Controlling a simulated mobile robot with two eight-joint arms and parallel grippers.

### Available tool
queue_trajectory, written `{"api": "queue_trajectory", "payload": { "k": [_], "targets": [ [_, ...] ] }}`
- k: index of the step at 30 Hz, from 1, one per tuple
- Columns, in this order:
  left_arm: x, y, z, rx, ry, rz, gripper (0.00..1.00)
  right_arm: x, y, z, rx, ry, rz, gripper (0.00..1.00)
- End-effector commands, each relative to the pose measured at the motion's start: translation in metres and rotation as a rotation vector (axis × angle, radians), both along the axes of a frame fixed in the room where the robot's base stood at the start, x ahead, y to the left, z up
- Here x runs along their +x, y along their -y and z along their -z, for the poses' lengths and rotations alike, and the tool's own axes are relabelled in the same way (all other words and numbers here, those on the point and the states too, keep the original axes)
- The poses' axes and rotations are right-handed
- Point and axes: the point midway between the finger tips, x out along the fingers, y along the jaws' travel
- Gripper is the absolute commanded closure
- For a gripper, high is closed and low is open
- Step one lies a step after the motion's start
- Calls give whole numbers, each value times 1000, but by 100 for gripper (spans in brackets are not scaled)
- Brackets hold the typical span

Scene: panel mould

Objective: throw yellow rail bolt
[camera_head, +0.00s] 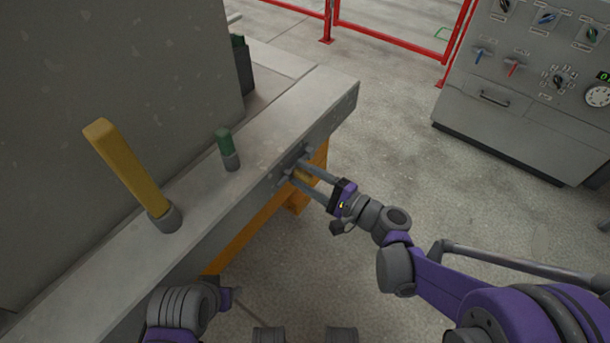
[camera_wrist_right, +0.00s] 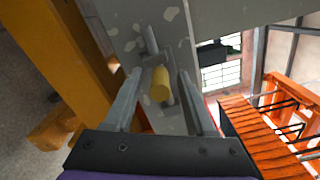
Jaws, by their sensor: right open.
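The yellow rail bolt shows in the right wrist view as a short yellow cylinder (camera_wrist_right: 160,84) beside a grey metal rod on the grey rail. In the head view its yellow end (camera_head: 304,176) shows small at the side of the rail (camera_head: 262,140). My right gripper (camera_head: 296,168) is open, with one finger on each side of the bolt. In the right wrist view a gap shows between the bolt and the fingers (camera_wrist_right: 160,88).
A tall yellow handle (camera_head: 130,168) and a short green-topped pin (camera_head: 226,148) stand up from the rail. An orange beam (camera_head: 246,232) runs under it. A grey control cabinet (camera_head: 515,125) and a red fence (camera_head: 385,37) stand beyond open concrete floor.

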Motion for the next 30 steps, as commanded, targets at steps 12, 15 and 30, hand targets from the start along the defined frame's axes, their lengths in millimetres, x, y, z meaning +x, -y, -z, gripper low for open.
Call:
{"api": "queue_trajectory", "payload": {
  "k": [12,15,30],
  "targets": [
    [0,0,0,0,0,0,40,0,0,0,0,0,0,90],
    [0,0,0,0,0,0,40,0,0,0,0,0,0,100],
    [0,0,0,0,0,0,40,0,0,0,0,0,0,100]
  ]
}}
